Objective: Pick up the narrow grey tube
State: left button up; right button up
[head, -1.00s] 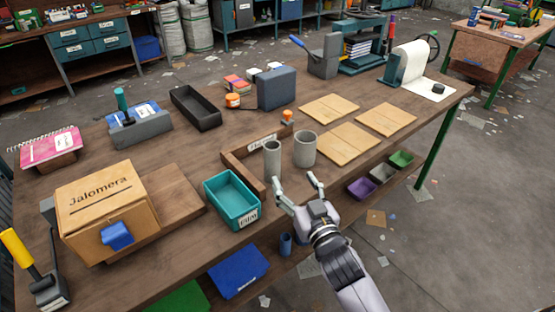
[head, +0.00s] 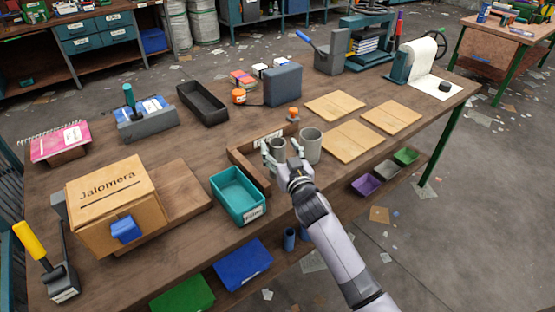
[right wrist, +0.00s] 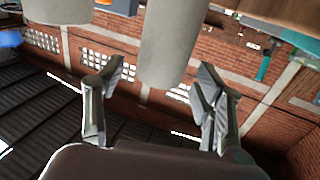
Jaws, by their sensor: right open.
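The narrow grey tube (head: 278,147) stands upright on the workbench in the head view, with its open top showing. My right gripper (head: 281,154) is open, with one finger on each side of the tube. Its palm hides the tube's lower part. In the right wrist view the tube (right wrist: 170,40) comes down from the top between the two open fingers (right wrist: 163,68), with visible gaps to both. The wider grey tube (head: 311,146) stands just to the right, close to the right finger. My left gripper is out of view.
A wooden corner fence (head: 243,166) stands left of and behind the tubes. A teal tray (head: 236,195) is in front on the left. Flat wooden boards (head: 351,139) lie to the right. An orange-topped object (head: 293,114) is behind.

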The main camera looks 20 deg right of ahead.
jog(key=shift+w, duration=1.2)
jog(key=shift+c, duration=0.4)
jog(key=c, duration=1)
